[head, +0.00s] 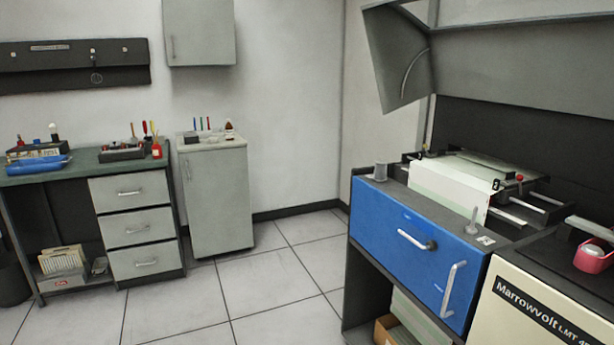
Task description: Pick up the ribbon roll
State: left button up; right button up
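I cannot pick out the ribbon roll for certain in the head view. Either is too small to name surely. Neither of my grippers is in view, and nothing shows of what they hold.
A raised grey hood (480,60) hangs over the blue-fronted machine.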

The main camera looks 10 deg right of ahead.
aim_at(380, 168)
jog(key=u, duration=0.8)
jog(key=i, duration=0.6)
jog(key=z, duration=0.45)
jog(key=i, duration=1.05)
jog(key=z, duration=0.9)
